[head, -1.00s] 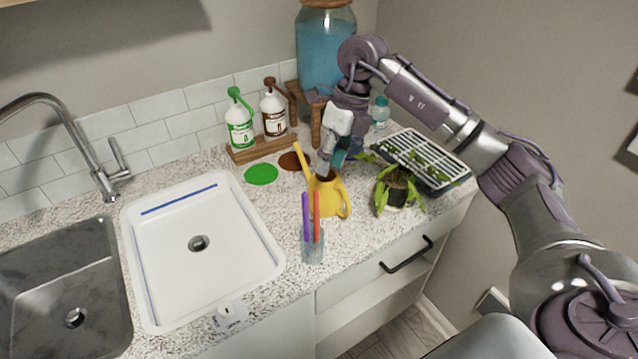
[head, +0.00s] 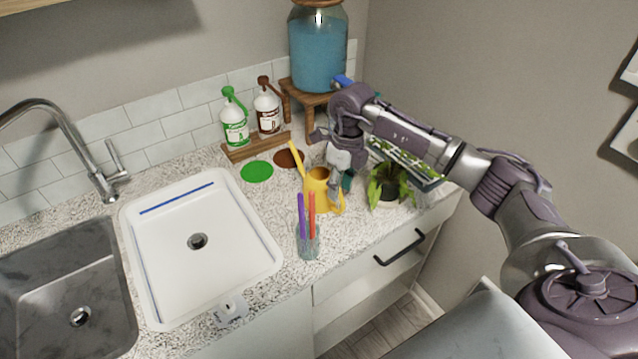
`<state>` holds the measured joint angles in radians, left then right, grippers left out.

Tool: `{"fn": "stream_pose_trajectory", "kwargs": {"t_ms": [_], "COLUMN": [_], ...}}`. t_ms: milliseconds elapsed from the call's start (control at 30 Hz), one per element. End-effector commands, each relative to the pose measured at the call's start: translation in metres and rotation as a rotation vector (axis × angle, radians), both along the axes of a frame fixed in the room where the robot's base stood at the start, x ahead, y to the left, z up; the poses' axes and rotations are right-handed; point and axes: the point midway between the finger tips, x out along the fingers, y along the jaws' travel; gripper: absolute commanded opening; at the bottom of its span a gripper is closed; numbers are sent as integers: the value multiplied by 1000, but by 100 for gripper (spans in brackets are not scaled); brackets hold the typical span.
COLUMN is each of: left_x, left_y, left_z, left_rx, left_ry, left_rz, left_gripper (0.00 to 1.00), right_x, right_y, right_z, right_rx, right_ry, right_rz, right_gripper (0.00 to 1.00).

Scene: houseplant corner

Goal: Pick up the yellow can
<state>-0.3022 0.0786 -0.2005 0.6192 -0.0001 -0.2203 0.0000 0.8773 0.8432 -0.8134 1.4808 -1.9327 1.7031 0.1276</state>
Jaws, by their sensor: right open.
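The yellow can (head: 316,196), a small watering can, stands upright on the speckled counter, its spout up to the left and its handle on the right. My right gripper (head: 338,192) is open and points down at the can's right side, by the handle. It hides part of the handle, and I cannot tell whether the fingers touch it. My left gripper is not in view.
A glass with purple and red pens (head: 308,240) stands in front of the can. A potted plant (head: 388,186) is to the right, near a rack (head: 408,164). Green (head: 236,128) and brown-topped (head: 267,112) bottles stand behind. A white tray sink (head: 200,290) lies left.

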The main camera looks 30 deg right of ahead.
Motion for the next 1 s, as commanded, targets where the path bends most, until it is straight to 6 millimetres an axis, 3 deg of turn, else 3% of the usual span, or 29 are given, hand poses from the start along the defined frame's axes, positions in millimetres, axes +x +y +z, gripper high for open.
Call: {"fn": "stream_pose_trajectory", "kwargs": {"t_ms": [200,433,700,1000], "left_x": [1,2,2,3], "left_y": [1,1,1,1], "left_z": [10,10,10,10], "left_rx": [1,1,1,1], "left_ry": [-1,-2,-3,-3], "left_rz": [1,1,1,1], "left_gripper": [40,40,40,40], "right_x": [0,0,0,0], "right_y": [2,2,2,2], "right_z": [-22,-24,-23,-23], "right_rx": [1,0,0,0], "right_ry": [1,-1,-1,-1], "right_rz": [0,1,1,1], "right_gripper": [42,42,0,0]}}
